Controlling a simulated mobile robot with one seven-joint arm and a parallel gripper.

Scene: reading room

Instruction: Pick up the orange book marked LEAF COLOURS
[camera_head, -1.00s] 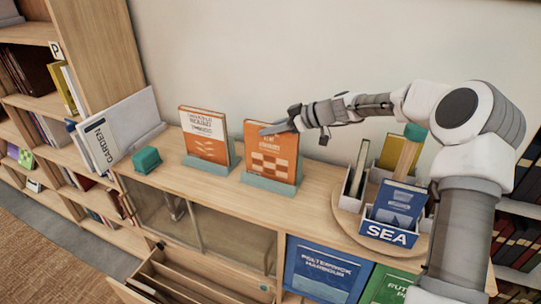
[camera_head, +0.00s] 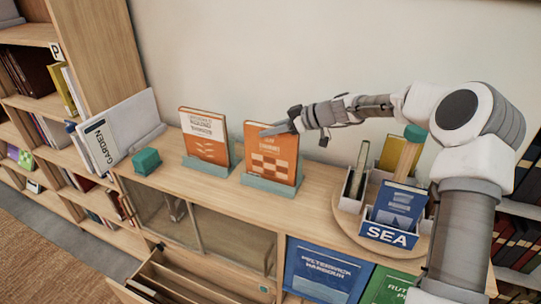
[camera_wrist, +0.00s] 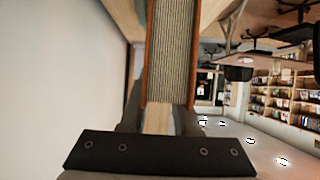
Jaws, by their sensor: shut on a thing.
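Two orange books stand upright in teal stands on the cabinet top: a left one with pale leaf-like shapes (camera_head: 204,135) and a right one with a checkered pattern (camera_head: 272,153). Their cover titles are too blurred to read, so I cannot tell which is LEAF COLOURS. My gripper (camera_head: 270,130) is at the top right of the right book, shut on it. In the wrist view the page block of that book (camera_wrist: 170,50) lies between my fingers, with orange cover edges on both sides. The right book still sits at its teal stand (camera_head: 268,184).
A round tray (camera_head: 352,228) with a SEA box (camera_head: 388,235) is to the right. Below are glass doors, an open drawer (camera_head: 165,262) and a blue book (camera_head: 325,272). The wall is close behind.

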